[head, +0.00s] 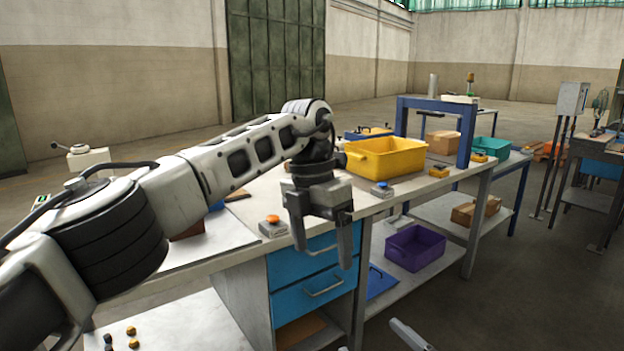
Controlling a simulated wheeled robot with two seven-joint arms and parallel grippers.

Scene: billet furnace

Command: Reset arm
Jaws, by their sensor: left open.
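My left arm comes in from the left and reaches across the workbench (190,262). My left gripper (322,246) points down at the bench's front edge, in front of the blue drawers (307,297). Its two dark fingers are apart and nothing shows between them. It hangs close to a grey box with an orange button (272,226), which is just to its left.
A yellow bin (386,160) stands on the bench behind the gripper, near a blue frame (467,135). A purple bin (414,249) sits on the lower shelf. A cardboard box (475,211) is farther right. Open floor lies at right.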

